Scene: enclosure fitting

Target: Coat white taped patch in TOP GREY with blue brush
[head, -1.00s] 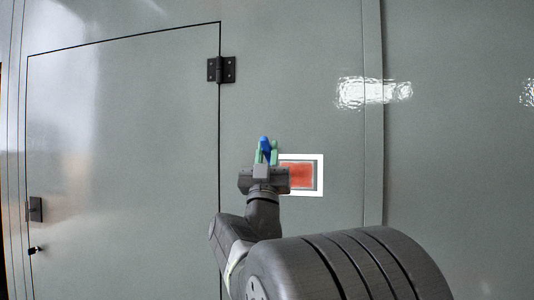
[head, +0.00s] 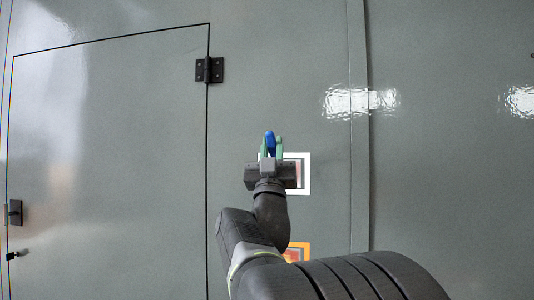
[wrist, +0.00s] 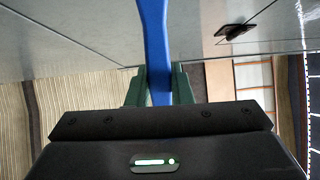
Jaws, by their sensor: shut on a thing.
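My gripper (head: 271,152) has green fingers and is shut on the blue brush (head: 270,140). In the wrist view the brush (wrist: 155,40) runs up from between the fingers (wrist: 151,85) and out of the top of the picture, so its bristle end is out of sight. The white taped patch (head: 307,173) is on the grey wall panel. My gripper covers its left part in the head view. Only a narrow strip inside the tape shows, and I cannot tell its coating. I cannot tell whether the brush touches the wall.
An orange-bordered patch (head: 304,247) lies below the white one, mostly hidden by my arm. A vertical seam (head: 359,120) runs to the right. The wall is otherwise flat.

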